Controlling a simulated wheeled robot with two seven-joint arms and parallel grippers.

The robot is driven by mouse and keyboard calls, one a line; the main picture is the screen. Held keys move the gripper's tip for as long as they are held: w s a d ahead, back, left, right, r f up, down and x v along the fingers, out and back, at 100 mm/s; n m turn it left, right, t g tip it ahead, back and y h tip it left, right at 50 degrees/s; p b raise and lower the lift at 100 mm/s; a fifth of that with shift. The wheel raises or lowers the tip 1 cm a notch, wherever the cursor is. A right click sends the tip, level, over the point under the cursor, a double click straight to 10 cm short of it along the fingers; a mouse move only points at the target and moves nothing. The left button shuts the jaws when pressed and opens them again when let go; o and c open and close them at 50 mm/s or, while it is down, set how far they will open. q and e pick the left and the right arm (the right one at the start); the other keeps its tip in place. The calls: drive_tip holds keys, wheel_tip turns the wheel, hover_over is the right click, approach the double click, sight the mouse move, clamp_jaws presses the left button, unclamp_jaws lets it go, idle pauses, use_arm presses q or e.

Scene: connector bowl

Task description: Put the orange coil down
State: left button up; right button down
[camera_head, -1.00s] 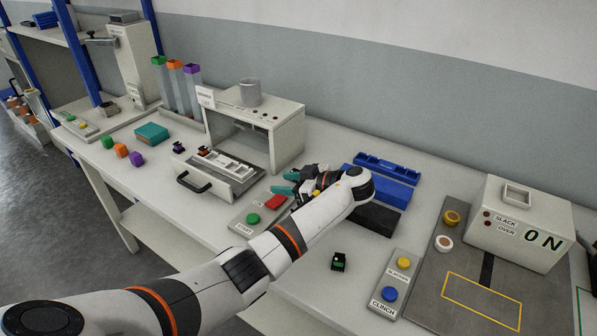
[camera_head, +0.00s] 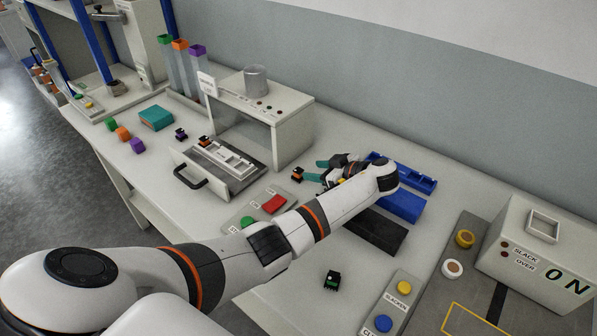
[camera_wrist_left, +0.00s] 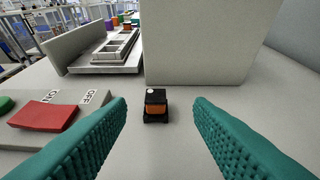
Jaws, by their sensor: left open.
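The orange coil (camera_head: 298,174), a small black part with an orange middle, stands upright on the bare table in front of the grey-white test box. In the left wrist view the orange coil (camera_wrist_left: 155,106) sits between and beyond the fingertips, with space on both sides. My left gripper (camera_head: 316,170) is open, its teal fingers low over the table to the right of the coil. The fingers (camera_wrist_left: 160,115) do not touch it. My right gripper is not in view.
The red button (camera_head: 274,204) on its panel is close to the gripper. The test box (camera_head: 290,135) and its drawer with a white tray (camera_head: 222,160) stand beyond. Blue bins (camera_head: 400,205) are to the right. A green coil (camera_head: 333,279) stands nearer the front.

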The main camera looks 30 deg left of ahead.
sight(299, 170)
use_arm(q)
drive_tip(key=shift+w+a+f, duration=0.1)
drive_tip(key=shift+a+f, duration=0.05)
drive_tip(key=shift+a, duration=0.1)
drive_tip(key=x, duration=0.1)
drive_tip(key=p+x, duration=0.1)
drive_tip(key=x, duration=0.1)
drive_tip(key=p+x, duration=0.1)
drive_tip(key=shift+s+a+f, duration=0.1)
drive_tip(key=shift+s+a, duration=0.05)
drive_tip(key=shift+s, duration=0.2)
drive_tip(key=shift+a+f, duration=0.25)
drive_tip(key=shift+a, duration=0.1)
drive_tip(key=shift+w+d, duration=0.1)
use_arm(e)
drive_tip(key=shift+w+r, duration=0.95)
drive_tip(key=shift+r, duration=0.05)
use_arm(q)
drive_tip(key=shift+c, duration=0.4)
clamp_jaws()
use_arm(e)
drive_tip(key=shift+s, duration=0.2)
